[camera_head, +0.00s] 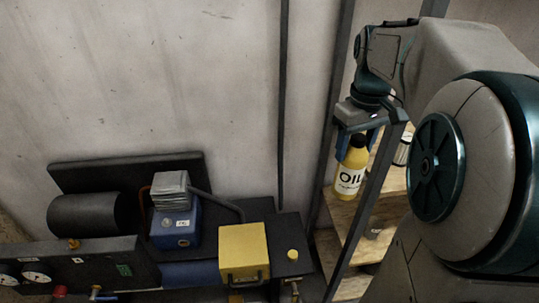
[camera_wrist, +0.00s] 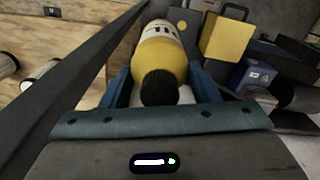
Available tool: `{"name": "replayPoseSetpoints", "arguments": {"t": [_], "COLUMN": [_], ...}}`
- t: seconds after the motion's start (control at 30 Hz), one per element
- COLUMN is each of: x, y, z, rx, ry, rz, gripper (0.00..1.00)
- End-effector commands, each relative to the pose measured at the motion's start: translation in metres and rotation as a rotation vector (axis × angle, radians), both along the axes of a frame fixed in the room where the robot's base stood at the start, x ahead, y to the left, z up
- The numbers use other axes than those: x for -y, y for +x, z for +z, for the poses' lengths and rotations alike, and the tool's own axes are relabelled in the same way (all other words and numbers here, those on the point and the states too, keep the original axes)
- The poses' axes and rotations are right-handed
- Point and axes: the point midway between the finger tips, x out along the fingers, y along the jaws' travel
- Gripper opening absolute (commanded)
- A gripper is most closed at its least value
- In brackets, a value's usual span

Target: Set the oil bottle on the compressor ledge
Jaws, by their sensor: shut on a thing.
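The yellow oil bottle (camera_head: 351,170) with a black cap and white label hangs upright below my gripper (camera_head: 357,133) in the head view, beside the shelf rack. In the wrist view my gripper (camera_wrist: 158,92) has its blue fingers on both sides of the bottle (camera_wrist: 160,50), shut on it near the cap. The compressor (camera_head: 180,225) stands at the lower left in the head view, lower than the bottle. Its dark ledge (camera_head: 275,238) has a yellow box (camera_head: 243,252) and a small yellow knob on it. Part of the compressor also shows in the wrist view (camera_wrist: 255,75).
A shelf rack with dark posts (camera_head: 338,100) and wooden boards (camera_head: 345,212) stands at the right. One post is close to the bottle. A metallic can (camera_head: 403,150) stands on a shelf. The wall (camera_head: 180,90) is behind the compressor.

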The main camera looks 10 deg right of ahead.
Motion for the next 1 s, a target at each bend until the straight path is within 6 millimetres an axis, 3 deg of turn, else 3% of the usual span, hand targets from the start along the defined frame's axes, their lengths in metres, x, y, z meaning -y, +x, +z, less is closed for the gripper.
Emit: {"name": "replayPoseSetpoints", "arguments": {"t": [0.03, 0.27, 0.4, 0.6, 0.8, 1.0], "x": [0.002, 0.006, 0.005, -0.002, -0.006, -0.025], "y": [0.017, 0.085, 0.128, 0.175, 0.196, 0.186], "z": [-0.027, -0.104, -0.162, -0.231, -0.263, -0.280], "rx": [-0.005, -0.004, -0.005, -0.001, 0.001, 0.001], "ry": [0.002, 0.001, 0.001, -0.001, -0.001, 0.000], "rz": [0.016, 0.074, 0.115, 0.164, 0.187, 0.195], "gripper": [0.02, 0.02, 0.02, 0.02, 0.02, 0.02]}}
